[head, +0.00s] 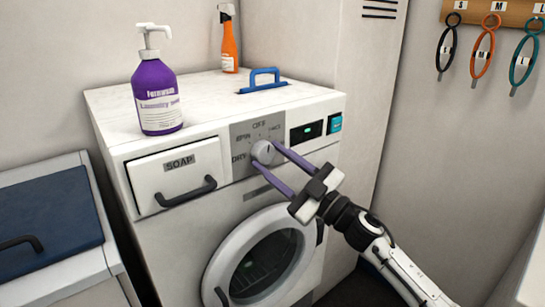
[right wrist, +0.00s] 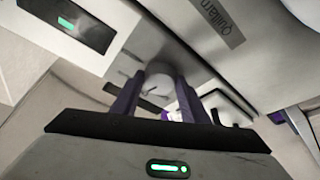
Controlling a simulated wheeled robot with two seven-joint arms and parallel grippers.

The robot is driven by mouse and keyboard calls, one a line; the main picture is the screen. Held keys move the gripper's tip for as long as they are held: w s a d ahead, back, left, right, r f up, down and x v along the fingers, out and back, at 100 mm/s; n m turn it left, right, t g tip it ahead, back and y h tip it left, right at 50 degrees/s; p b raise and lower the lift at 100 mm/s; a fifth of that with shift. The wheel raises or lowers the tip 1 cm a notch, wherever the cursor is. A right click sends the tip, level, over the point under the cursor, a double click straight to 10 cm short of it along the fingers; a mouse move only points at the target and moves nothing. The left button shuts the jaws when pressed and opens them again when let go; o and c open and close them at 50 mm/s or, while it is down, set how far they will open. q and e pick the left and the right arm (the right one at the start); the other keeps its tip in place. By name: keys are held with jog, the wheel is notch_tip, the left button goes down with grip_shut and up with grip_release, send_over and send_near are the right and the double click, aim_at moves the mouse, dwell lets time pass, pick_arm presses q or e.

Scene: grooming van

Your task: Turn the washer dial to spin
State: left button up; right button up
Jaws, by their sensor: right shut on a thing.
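The washer dial (head: 265,152) is a pale round knob on the grey panel (head: 244,133) at the washer's front. My right gripper (head: 264,155) is shut on the dial, with one purple finger on either side. In the right wrist view the dial (right wrist: 157,84) sits between the purple fingers (right wrist: 157,98). My left gripper is out of view.
A soap drawer (head: 173,181) lies left of the panel, with the round door (head: 221,250) below. A lit display (head: 306,131) and teal button (head: 335,123) are at right.

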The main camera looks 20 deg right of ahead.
jog(key=n+p, duration=0.1)
jog(key=n, duration=0.1)
jog(key=n+g+y, duration=0.1)
jog(key=shift+w+d+r+n+g+p, duration=0.1)
jog(key=shift+d+r+n+g+p, duration=0.1)
jog(key=shift+r+n+g+p, duration=0.25)
jog(key=shift+n+g+p, duration=0.25)
jog(key=shift+n+p, duration=0.55)
jog(key=n+p, duration=0.1)
jog(key=n+g+p, duration=0.1)
jog(key=n, duration=0.1)
jog(key=n+p, duration=0.1)
jog(key=n, duration=0.1)
jog(key=shift+d+r+g, duration=0.15)
jog(key=shift+r+g, duration=0.1)
jog(key=shift+g, duration=0.15)
pick_arm(q)
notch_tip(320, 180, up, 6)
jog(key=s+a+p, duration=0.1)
jog(key=p, duration=0.1)
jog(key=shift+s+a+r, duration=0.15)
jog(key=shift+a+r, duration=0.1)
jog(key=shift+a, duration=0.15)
pick_arm(e)
jog(key=shift+f+n+g+h, duration=0.1)
jog(key=shift+n+g+h, duration=0.25)
jog(key=shift+n, duration=1)
jog(key=o, duration=1.1)
jog(key=shift+c, duration=0.2)
